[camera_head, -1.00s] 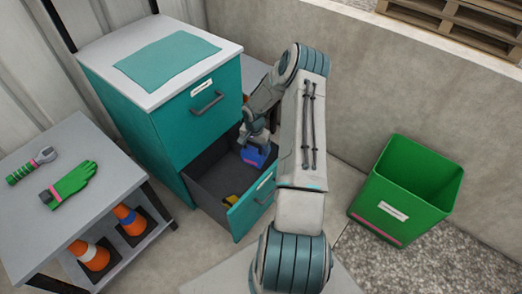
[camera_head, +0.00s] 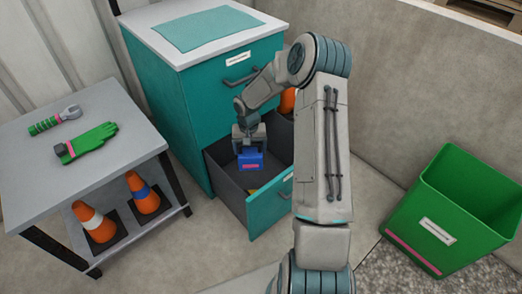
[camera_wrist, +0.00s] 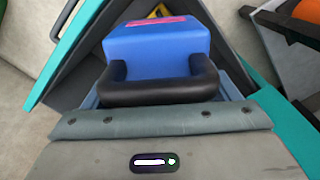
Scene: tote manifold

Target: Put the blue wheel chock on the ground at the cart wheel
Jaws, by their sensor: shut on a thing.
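The blue wheel chock (camera_head: 251,161) hangs from my gripper (camera_head: 249,146) at the open lower drawer (camera_head: 270,215) of the teal cabinet. In the wrist view the chock (camera_wrist: 158,46) is a blue block with a pink label and a black handle (camera_wrist: 160,90). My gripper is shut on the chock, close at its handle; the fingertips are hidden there. The chock is over the drawer, and I cannot tell how far it is above the drawer floor. No cart wheel can be made out.
A yellow thing (camera_head: 252,191) lies in the drawer. A grey table (camera_head: 100,165) with a wrench and a green glove stands left, with orange cones (camera_head: 95,222) on its lower shelf. A green bin (camera_head: 460,210) stands right. Another orange cone (camera_head: 287,100) is behind my arm.

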